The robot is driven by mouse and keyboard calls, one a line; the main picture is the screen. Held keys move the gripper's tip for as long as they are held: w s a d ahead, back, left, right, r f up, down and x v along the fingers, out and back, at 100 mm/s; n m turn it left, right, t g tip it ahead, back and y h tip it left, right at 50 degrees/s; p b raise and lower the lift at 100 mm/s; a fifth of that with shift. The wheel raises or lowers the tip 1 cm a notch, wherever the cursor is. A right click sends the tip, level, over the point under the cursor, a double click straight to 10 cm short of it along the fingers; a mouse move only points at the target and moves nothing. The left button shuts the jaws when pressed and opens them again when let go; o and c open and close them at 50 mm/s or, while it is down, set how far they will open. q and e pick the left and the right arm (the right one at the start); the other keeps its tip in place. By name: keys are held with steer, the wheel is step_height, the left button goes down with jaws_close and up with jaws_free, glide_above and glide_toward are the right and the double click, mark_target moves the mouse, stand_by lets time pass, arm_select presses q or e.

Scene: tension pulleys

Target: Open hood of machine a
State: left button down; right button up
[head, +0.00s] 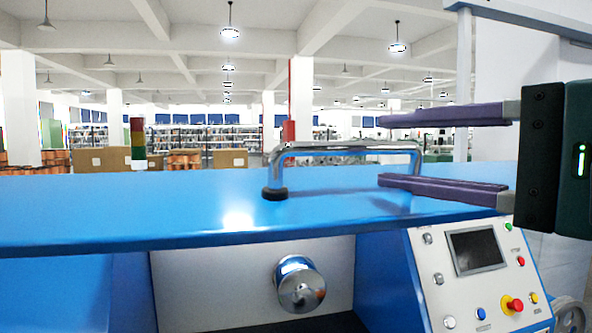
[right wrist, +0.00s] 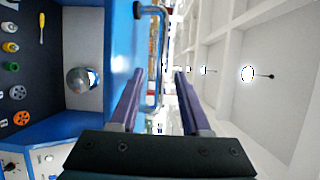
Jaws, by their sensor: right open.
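The machine's hood (head: 150,215) is a wide blue panel lying flat and closed across the front of the head view. A chrome bar handle (head: 340,148) with dark feet stands on it. My right gripper (head: 380,151) comes in from the right with its purple fingers apart, one above the handle's bar and one below, at the handle's right end. In the right wrist view, the handle (right wrist: 154,60) shows between the open fingers (right wrist: 158,75), and nothing is clamped. The hood (right wrist: 122,50) is beside the lower finger. My left gripper is out of view.
Below the hood are a chrome roller (head: 300,284) and a control panel (head: 478,275) with a screen and several buttons. A signal light (head: 138,143) stands behind the hood's left part. The hood's top left of the handle is clear.

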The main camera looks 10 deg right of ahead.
mark_target(363, 151)
steer(key=x, duration=0.1)
steer(key=p+x, duration=0.1)
steer(key=x, duration=0.1)
steer(key=p+x, duration=0.1)
steer(key=shift+w+r, duration=0.15)
steer(key=shift+r, duration=0.1)
steer(key=shift+w+a+f+p, duration=0.25)
steer(key=shift+w+a+p, duration=0.15)
steer(key=shift+w, duration=0.35)
steer(key=c, duration=0.7)
jaws_close()
steer(key=shift+f, duration=0.1)
